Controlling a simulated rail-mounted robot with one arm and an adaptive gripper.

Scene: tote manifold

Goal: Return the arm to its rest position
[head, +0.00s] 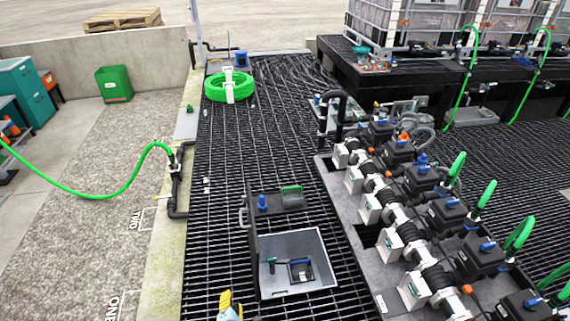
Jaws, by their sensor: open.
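My arm and my gripper do not show in the head view, so their pose cannot be told from it. No task object other than the arm is named.
A yellow object (226,300) is at the bottom edge. A valve manifold (405,215) stands right. A coiled green hose (229,86) lies behind; another green hose (100,194) crosses left.

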